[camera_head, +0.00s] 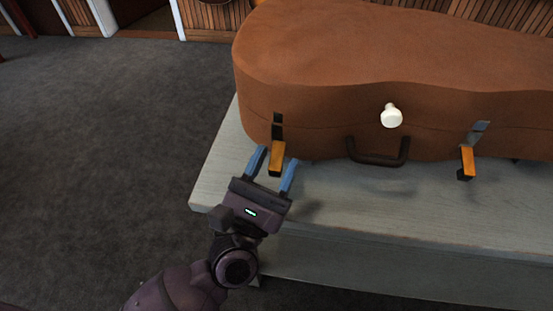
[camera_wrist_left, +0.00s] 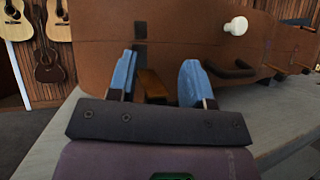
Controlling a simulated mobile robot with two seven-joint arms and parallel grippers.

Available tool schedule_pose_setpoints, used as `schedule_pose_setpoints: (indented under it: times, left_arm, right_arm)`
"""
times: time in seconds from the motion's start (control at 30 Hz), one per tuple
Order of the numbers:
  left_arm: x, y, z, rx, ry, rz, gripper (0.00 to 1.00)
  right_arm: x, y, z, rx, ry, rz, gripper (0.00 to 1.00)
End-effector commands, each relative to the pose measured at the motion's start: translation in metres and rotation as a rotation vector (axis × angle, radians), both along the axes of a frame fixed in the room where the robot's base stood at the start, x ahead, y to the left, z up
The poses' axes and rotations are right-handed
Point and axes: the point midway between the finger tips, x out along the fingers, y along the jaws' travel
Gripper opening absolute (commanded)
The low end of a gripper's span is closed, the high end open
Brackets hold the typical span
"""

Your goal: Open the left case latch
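A brown ukulele case (camera_head: 330,60) lies closed on a pale wooden table. Its left latch (camera_head: 277,157) has an orange lever that sticks out from the front, below a dark plate. My left gripper (camera_head: 272,168) is open, with its two blue fingers on either side of this lever. In the left wrist view the lever (camera_wrist_left: 152,86) shows between the fingers, nearer the left one. I cannot tell whether a finger touches it. The right latch (camera_head: 467,160) has a similar orange lever hanging outward. My right gripper is not in view.
A white knob (camera_head: 391,116) and a dark handle (camera_head: 378,152) are on the case front, right of the left latch. The pale table (camera_head: 400,205) has free room in front of the case. Ukuleles (camera_wrist_left: 47,62) hang on the far wall.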

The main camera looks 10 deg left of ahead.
Motion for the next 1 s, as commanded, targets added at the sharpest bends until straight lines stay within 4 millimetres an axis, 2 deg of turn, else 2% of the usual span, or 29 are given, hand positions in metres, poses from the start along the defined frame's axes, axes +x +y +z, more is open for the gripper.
schedule_pose_setpoints:
  times: [0.3, 0.6, 1.0]
  left_arm:
    - [-0.041, 0.014, -0.033, 0.003, 0.009, -0.003, 0.46]
    - [-0.074, 0.024, -0.055, 0.002, 0.004, -0.004, 0.46]
    - [-0.081, 0.026, -0.058, 0.000, 0.001, -0.003, 0.46]
  right_arm:
    - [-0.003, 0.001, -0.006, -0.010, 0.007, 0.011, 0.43]
    - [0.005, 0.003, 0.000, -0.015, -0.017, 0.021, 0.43]
    - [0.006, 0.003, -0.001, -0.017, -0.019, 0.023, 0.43]
